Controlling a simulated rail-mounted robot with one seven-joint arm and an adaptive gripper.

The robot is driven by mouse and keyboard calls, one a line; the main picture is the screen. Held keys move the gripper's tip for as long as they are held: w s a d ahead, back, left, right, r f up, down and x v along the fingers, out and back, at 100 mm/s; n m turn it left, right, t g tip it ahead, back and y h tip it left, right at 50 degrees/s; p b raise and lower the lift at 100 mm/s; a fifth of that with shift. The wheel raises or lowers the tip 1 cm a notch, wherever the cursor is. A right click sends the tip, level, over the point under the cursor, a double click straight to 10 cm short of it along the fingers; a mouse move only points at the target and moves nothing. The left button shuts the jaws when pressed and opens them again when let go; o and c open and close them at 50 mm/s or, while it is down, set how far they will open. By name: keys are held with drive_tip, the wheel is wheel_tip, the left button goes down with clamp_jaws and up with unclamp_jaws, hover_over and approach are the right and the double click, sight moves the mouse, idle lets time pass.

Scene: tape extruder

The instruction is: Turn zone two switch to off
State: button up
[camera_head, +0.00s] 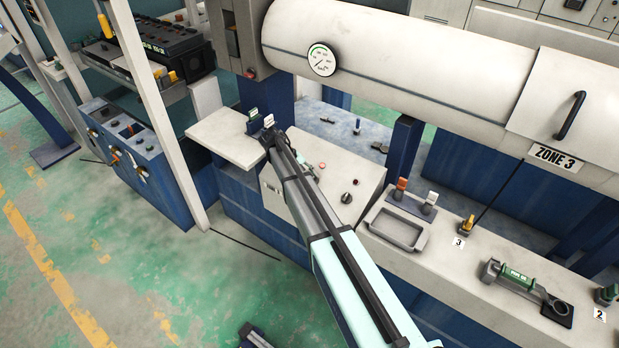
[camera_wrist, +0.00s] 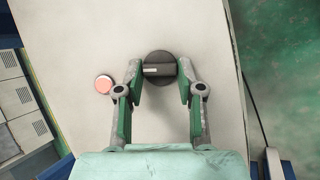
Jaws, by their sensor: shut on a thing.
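In the wrist view a round black knob switch (camera_wrist: 159,57) sits on a pale panel, with a light bar lying nearly level across it. My gripper (camera_wrist: 160,78) is around this knob, one finger at each side, shut on it. No zone label for this knob is readable. In the head view my arm runs up and left over the white control panel (camera_head: 357,178). The arm hides part of that panel, and my fingertips cannot be made out clearly there. A black knob (camera_head: 346,197) shows to the right of the arm.
A pinkish-red button (camera_wrist: 104,84) lies just left of my left finger. Right of the panel, a grey tray (camera_head: 396,232) and orange and white-topped handles (camera_head: 401,187) stand on the bench. A large white cylinder (camera_head: 420,65) spans above. Green floor (camera_head: 100,235) is open at left.

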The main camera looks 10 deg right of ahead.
drive_tip(key=shift+s+f+n+t+h, duration=0.15)
drive_tip(key=shift+n+h, duration=0.15)
drive_tip(key=shift+n, duration=0.3)
drive_tip(key=shift+r+n+t+h, duration=0.15)
drive_tip(key=shift+n+h, duration=0.15)
drive_tip(key=shift+n, duration=0.3)
drive_tip(key=shift+f, duration=0.1)
drive_tip(key=o, duration=1.1)
drive_tip(key=shift+o, duration=0.2)
drive_tip(key=shift+a, duration=0.1)
drive_tip(key=s+v, duration=0.1)
drive_tip(key=v, duration=1.1)
drive_tip(key=shift+w, duration=0.45)
